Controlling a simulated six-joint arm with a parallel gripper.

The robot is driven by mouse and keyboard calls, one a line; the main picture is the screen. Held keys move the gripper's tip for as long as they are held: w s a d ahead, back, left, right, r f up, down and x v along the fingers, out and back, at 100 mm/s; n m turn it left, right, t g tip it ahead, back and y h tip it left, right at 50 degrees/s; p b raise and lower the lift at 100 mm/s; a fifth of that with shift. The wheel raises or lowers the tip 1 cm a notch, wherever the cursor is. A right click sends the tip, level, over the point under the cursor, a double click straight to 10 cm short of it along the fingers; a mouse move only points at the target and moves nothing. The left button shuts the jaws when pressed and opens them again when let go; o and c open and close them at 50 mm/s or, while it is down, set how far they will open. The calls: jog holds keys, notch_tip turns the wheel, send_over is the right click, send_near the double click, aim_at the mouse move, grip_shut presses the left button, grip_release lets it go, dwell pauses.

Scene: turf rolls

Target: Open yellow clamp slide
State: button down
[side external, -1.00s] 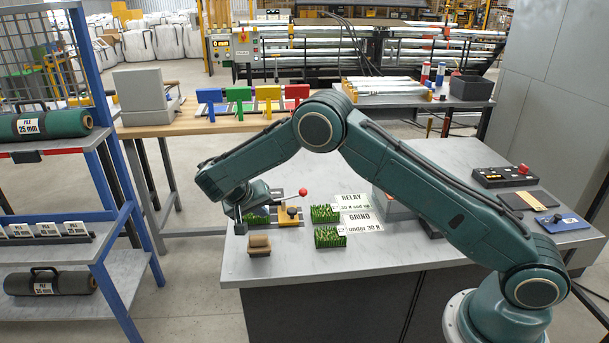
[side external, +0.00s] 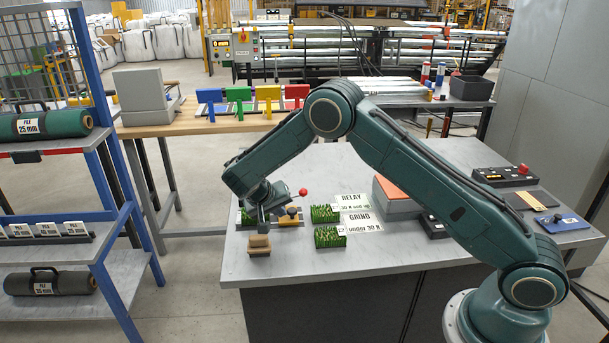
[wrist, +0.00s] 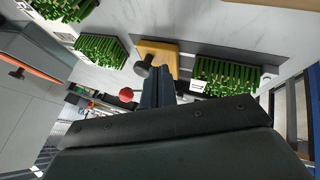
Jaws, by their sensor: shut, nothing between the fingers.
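The yellow clamp slide (side external: 289,221) with its dark knob (side external: 291,211) sits at the right end of a clamp rail on the grey bench. In the wrist view the yellow slide (wrist: 160,56) lies just beyond my fingertips, and the knob (wrist: 143,67) is to their left. My gripper (side external: 262,226) is shut and empty, pointing down just left of the slide. In the side view my gripper partly hides that turf piece.
A red ball lever (side external: 303,191) stands behind the slide. Two turf samples (side external: 328,236) with RELAY and GRIND cards (side external: 360,222) lie to the right. The bench's front middle is clear.

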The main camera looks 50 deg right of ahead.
jog(key=shift+s+d, duration=0.45)
jog(key=shift+d, duration=0.2)
jog(key=shift+a, duration=0.1)
jog(key=shift+w+a, duration=0.55)
jog(key=shift+a, duration=0.3)
jog(key=shift+w+a, duration=0.5)
jog(key=shift+a, duration=0.4)
jog(key=w+v, duration=0.1)
jog(key=v, duration=0.9)
jog(key=shift+s, duration=0.45)
jog(key=shift+d+r, duration=0.1)
jog(key=shift+r, duration=0.05)
